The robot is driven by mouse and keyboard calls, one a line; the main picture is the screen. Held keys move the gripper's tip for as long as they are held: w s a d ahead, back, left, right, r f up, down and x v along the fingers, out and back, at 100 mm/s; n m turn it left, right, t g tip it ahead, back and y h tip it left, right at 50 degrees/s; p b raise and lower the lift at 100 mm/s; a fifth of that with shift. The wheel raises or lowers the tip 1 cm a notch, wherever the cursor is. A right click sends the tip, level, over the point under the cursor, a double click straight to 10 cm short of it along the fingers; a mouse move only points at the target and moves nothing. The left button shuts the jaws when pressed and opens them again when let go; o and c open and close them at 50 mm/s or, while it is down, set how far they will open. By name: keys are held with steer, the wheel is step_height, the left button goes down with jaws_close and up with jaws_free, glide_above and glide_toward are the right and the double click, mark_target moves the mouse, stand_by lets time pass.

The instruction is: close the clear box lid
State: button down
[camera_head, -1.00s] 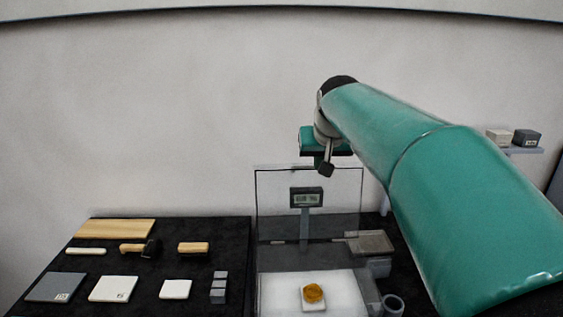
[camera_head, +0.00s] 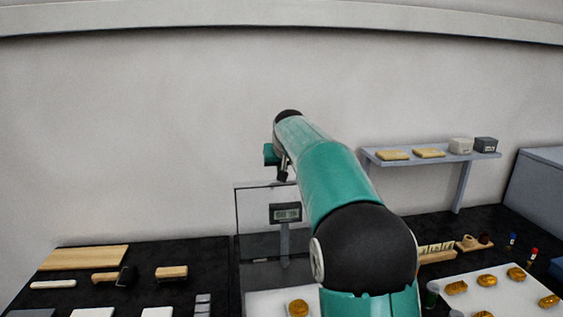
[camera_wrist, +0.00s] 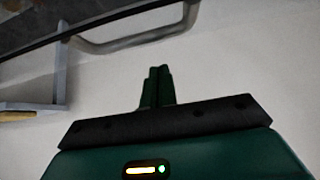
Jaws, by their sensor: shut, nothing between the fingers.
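The clear lid (camera_head: 252,222) stands upright in the head view, a see-through panel with a thin dark frame. It is open behind the pale box floor (camera_head: 262,303), where a golden fragment (camera_head: 298,308) lies. My arm hides the lid's right part and much of the box. My gripper (camera_wrist: 158,72) shows two dark green fingers together and empty in the wrist view. In the head view, the end of my arm is near the lid's top edge; whether it touches cannot be told.
A display (camera_head: 285,213) on a post shows by the lid. Left, a dark table holds a wooden board (camera_head: 84,258) and brushes. Right are a wall shelf (camera_head: 430,160) and a white tray (camera_head: 520,291) of golden pieces. A blurred grey bar (camera_wrist: 140,43) crosses the wrist view.

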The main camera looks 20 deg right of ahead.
steer(key=shift+s+a+f, duration=0.25)
steer(key=shift+s+f, duration=0.35)
steer(key=shift+f, duration=0.05)
steer(key=shift+s+a+f, duration=0.1)
steer(key=shift+s+f, duration=0.05)
steer(key=shift+s, duration=0.7)
steer(key=shift+w, duration=0.15)
steer(key=shift+a, duration=0.1)
